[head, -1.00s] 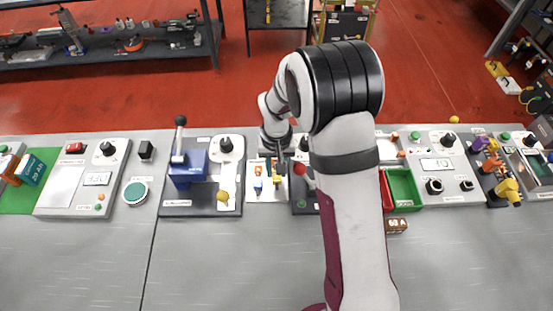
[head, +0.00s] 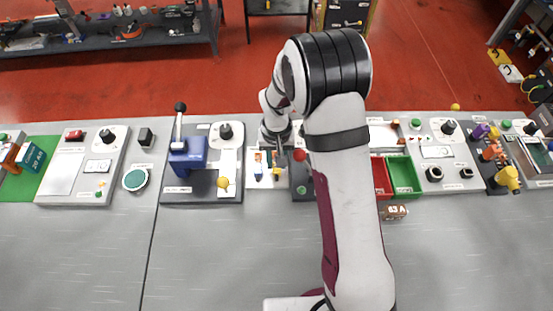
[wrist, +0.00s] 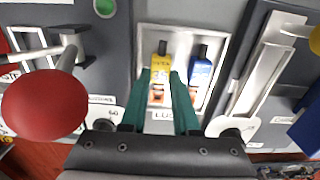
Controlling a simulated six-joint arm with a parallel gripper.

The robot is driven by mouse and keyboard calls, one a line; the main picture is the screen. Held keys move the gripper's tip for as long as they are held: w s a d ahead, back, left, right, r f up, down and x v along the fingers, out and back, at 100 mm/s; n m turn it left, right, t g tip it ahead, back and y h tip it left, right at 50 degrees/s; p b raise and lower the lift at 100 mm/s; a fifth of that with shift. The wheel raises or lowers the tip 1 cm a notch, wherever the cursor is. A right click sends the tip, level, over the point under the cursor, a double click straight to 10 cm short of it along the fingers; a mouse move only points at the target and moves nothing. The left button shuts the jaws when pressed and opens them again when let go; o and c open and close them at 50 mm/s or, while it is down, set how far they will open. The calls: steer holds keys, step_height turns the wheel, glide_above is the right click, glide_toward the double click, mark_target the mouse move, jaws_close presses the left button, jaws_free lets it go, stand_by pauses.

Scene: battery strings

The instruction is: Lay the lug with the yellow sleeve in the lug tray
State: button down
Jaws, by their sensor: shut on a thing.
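The lug with the yellow sleeve (wrist: 159,72) is between the green fingertips of my gripper (wrist: 160,82) in the wrist view. My gripper is shut on it, over the left part of the white lug tray (wrist: 223,68). I cannot tell whether the lug touches the tray floor. A lug with a blue sleeve (wrist: 200,74) lies to its right, beside the right finger. In the head view my gripper (head: 279,149) is over the tray (head: 266,184), partly hidden by my arm; the yellow lug (head: 275,168) and blue lug (head: 258,168) look small there.
A large red knob (wrist: 43,103) on a lever stands close to the left of my gripper in the wrist view. A dark fixture with a blue press (head: 186,155) stands left of the tray in the head view. Red (head: 381,178) and green (head: 403,175) bins are to the right.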

steer(key=c, duration=0.6)
jaws_free()
steer(key=shift+f, duration=0.1)
step_height(320, 180, up, 16)
steer(key=shift+f, duration=0.1)
